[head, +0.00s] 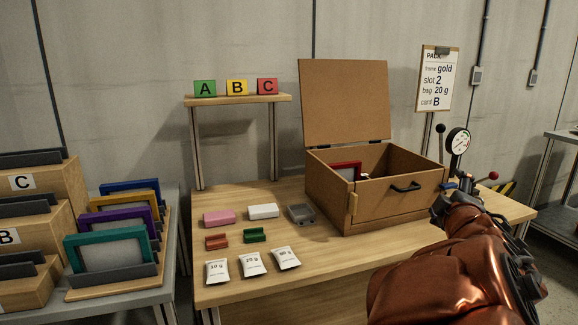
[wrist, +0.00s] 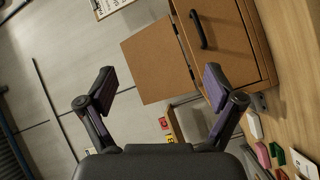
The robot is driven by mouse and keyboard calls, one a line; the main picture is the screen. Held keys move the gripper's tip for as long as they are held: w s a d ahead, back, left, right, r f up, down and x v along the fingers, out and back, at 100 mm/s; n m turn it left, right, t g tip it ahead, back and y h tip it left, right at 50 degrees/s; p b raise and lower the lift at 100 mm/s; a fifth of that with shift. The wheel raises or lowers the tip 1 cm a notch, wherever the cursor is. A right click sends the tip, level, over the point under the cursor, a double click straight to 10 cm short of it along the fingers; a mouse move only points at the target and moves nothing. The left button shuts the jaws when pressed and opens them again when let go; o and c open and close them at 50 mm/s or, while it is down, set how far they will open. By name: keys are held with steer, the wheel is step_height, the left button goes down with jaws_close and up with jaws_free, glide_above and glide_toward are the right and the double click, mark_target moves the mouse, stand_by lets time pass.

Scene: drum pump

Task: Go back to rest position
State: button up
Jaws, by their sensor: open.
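My gripper (wrist: 160,88) is open and empty in the wrist view, its two dark fingers spread apart. In the head view my copper-coloured arm fills the lower right, and my gripper (head: 440,207) is partly hidden at its far end, in front of the right side of the brown box (head: 380,209). The box stands on the wooden table with its lid (head: 345,103) raised. A dark handle (head: 405,187) is on its front, also visible in the wrist view (wrist: 198,30). A red frame (head: 346,170) shows inside the box.
Blocks and three bags (head: 253,264) lie on the table (head: 330,275) left of the box. A small shelf (head: 237,99) holds A, B and C cards. A rack of coloured frames (head: 110,248) stands left. A gauge (head: 457,142) rises behind my arm. An order sheet (head: 436,80) hangs behind.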

steer(key=s+f+m+g+h+p, duration=0.1)
steer(key=s+m+g+p, duration=0.9)
steer(key=s, duration=0.4)
steer(key=s+a+g+y+p, duration=0.3)
steer(key=s+a+p, duration=0.3)
steer(key=s, duration=0.6)
steer(key=s+a+r+g+y+p, duration=0.1)
steer(key=s+a+g+y+p, duration=0.2)
steer(key=s+a, duration=0.7)
steer(key=s+g+p, duration=0.2)
steer(key=p, duration=0.1)
steer(key=shift+r, duration=0.2)
